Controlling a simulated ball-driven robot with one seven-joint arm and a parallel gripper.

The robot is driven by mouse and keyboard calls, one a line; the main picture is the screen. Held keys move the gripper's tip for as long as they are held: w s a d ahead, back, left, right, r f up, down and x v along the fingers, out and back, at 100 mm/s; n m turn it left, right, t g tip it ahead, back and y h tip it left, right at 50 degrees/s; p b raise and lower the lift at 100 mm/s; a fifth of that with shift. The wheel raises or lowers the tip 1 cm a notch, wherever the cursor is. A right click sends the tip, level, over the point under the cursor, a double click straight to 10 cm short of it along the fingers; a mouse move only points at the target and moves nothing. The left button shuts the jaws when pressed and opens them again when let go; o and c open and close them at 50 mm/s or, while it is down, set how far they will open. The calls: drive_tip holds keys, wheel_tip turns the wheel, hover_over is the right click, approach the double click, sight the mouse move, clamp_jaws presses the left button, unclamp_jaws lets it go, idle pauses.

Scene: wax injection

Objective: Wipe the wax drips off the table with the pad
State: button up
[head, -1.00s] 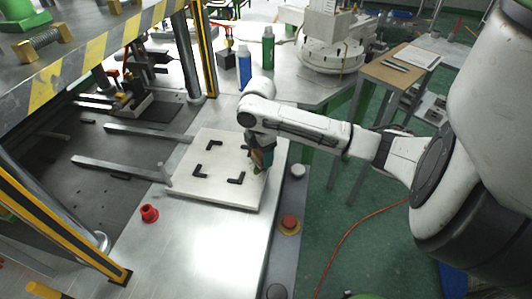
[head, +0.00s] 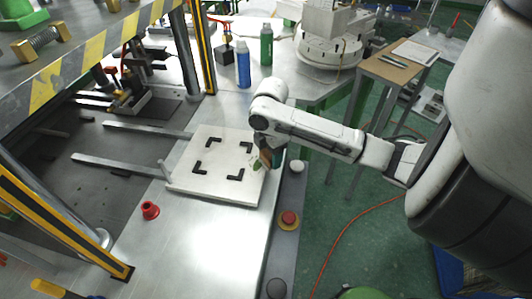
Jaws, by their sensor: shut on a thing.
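My gripper (head: 267,157) is at the right edge of a pale square board (head: 190,187) on the steel table (head: 205,239). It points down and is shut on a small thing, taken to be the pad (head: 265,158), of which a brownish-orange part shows. The rest of the pad is hidden by the gripper, and I cannot tell whether it touches the board. A small patch of green marks (head: 255,164), which look like wax drips, lies on the board just left of the gripper.
Black corner brackets (head: 236,174) are fixed on the board. A red cup-shaped piece (head: 150,210) stands at the front left. Blue (head: 243,66) and green (head: 266,46) bottles stand behind. A red button (head: 288,219) sits along the right edge. The front table surface is clear.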

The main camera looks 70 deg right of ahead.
sight(256, 168)
drive_tip(key=shift+a+f, duration=0.15)
drive_tip(key=shift+a, duration=0.45)
drive_tip(key=shift+w+a+f, duration=0.15)
drive_tip(key=shift+w, duration=1.75)
drive_tip(key=shift+a+p, duration=0.5)
drive_tip(key=shift+a, duration=0.2)
drive_tip(key=shift+s+d+f, duration=0.1)
drive_tip(key=shift+s, duration=0.95)
drive_tip(key=shift+s+d, duration=0.1)
drive_tip(key=shift+s, duration=0.95)
drive_tip(key=shift+r+p, duration=2.15)
drive_tip(key=shift+r, duration=0.95)
drive_tip(key=shift+r, duration=0.1)
drive_tip(key=shift+w+r+p, duration=0.1)
drive_tip(key=shift+r+p, duration=0.5)
drive_tip(key=shift+r, duration=0.8)
